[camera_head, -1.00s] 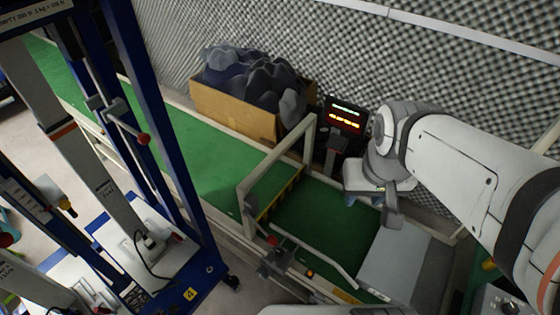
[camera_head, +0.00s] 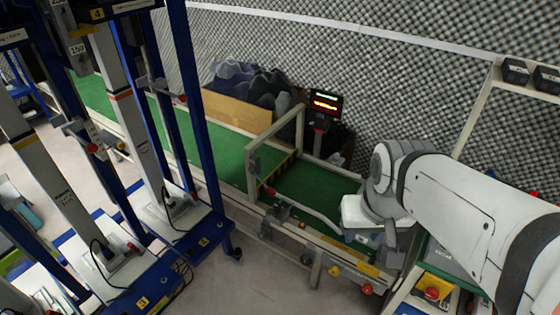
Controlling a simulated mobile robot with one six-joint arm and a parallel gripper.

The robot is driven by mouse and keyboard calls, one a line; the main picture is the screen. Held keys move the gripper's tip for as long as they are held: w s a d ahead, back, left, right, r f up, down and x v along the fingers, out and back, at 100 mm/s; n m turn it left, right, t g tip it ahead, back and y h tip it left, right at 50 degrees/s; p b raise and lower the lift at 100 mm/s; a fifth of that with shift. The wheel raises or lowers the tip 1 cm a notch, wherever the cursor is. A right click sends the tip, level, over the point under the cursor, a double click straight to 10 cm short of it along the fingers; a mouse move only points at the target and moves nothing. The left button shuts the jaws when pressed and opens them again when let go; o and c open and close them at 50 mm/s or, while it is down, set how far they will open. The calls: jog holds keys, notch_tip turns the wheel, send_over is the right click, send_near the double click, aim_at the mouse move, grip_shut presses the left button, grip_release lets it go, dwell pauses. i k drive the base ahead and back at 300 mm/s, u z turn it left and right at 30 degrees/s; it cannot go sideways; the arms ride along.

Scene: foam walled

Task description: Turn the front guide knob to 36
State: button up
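A green conveyor (camera_head: 225,158) runs from the upper left to the middle. On its near side, a dark clamp (camera_head: 278,211) with a small red knob (camera_head: 270,191) sits by a pale guide rail (camera_head: 312,210). Another red knob (camera_head: 367,288) is lower right on the near edge. I cannot tell which is the front guide knob, and no scale or number is readable. My gripper (camera_head: 388,255) hangs over the conveyor's right end, apart from the clamp. Its fingertips are partly hidden, and I see nothing held.
Blue-framed test stands (camera_head: 190,110) fill the left. A lit display (camera_head: 325,104) stands behind the conveyor beside a cardboard box (camera_head: 237,112) of dark lumps. A red button on a yellow box (camera_head: 432,292) is at lower right. The floor (camera_head: 260,275) in front is clear.

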aim_at(278, 206)
jog(key=u, duration=0.45)
jog(key=i, duration=0.95)
jog(key=z, duration=1.7)
jog(key=k, duration=0.85)
jog(key=u, duration=1.05)
jog(key=i, duration=0.85)
jog(key=u, duration=0.05)
